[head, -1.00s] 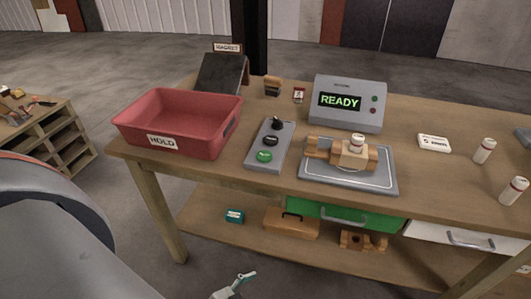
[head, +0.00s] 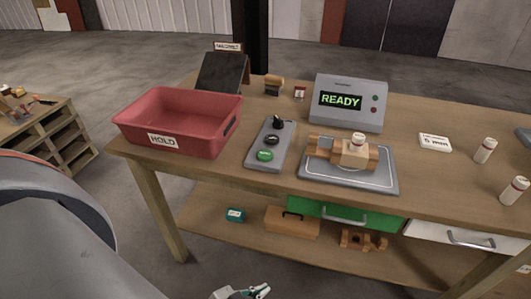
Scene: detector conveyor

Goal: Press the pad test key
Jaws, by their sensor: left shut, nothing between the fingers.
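A grey key panel (head: 255,153) lies on the workbench, between the red bin and the grey pad. My left gripper (head: 262,290) is shut and empty at the bottom edge, low in front of the bench and partly cut off. It is well apart from the panel. My right gripper is out of view.
A red HOLD bin (head: 184,150) stands left of the panel. A grey box with a READY display (head: 347,110) stands behind the pad. White cylinders (head: 485,151) stand at the right. A green drawer (head: 310,209) is under the bench top; a shelf below holds several items.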

